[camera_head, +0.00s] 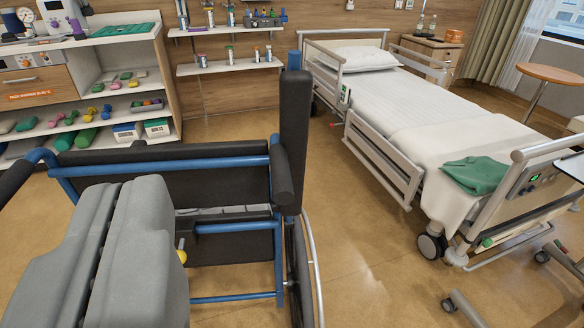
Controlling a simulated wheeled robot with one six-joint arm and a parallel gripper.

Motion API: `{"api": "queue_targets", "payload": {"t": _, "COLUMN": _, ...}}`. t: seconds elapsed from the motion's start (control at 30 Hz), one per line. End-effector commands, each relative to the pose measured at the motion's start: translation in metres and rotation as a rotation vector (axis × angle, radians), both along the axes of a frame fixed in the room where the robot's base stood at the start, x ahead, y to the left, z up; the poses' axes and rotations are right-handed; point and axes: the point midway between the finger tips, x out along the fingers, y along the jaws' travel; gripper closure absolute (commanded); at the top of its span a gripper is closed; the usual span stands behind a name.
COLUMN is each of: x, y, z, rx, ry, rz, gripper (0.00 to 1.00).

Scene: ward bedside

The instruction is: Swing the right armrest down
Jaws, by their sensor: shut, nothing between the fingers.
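A wheelchair with a blue frame (160,159) and black backrest (225,183) fills the lower left, apparently seen from behind. Its right armrest (295,125) appears to be the long black pad standing upright at the chair's right side. A shorter black grip (281,178) juts toward me in front of its lower part, so the armrest's pivot is hidden. My gripper (128,184) is the grey shape at lower left. Its fingers are together and empty. It is well left of the armrest, apart from it, and covers part of the chair.
A right wheel (302,270) stands below the armrest. A bed (397,98) with side rails is at the right, with clear floor (355,255) between it and the chair. A shelf unit (166,85) stands at the back left. A bedside cabinet (430,49) stands behind the bed.

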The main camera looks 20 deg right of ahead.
Motion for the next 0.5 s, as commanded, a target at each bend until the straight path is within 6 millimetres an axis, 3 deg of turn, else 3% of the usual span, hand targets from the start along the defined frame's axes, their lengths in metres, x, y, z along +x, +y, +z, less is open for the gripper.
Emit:
{"api": "queue_targets", "payload": {"t": 0.07, "x": 0.0, "y": 0.0, "z": 0.0, "rx": 0.0, "ry": 0.0, "rz": 0.0, "gripper": 1.0}}
{"api": "queue_targets", "payload": {"t": 0.23, "x": 0.008, "y": -0.006, "z": -0.005, "rx": -0.001, "ry": 0.001, "rz": -0.018, "gripper": 0.67}}
{"api": "queue_targets", "payload": {"t": 0.4, "x": 0.043, "y": -0.032, "z": -0.023, "rx": -0.005, "ry": -0.009, "rz": -0.091, "gripper": 0.35}}
{"api": "queue_targets", "payload": {"t": 0.5, "x": 0.067, "y": -0.055, "z": -0.039, "rx": -0.009, "ry": -0.019, "rz": -0.138, "gripper": 0.35}}
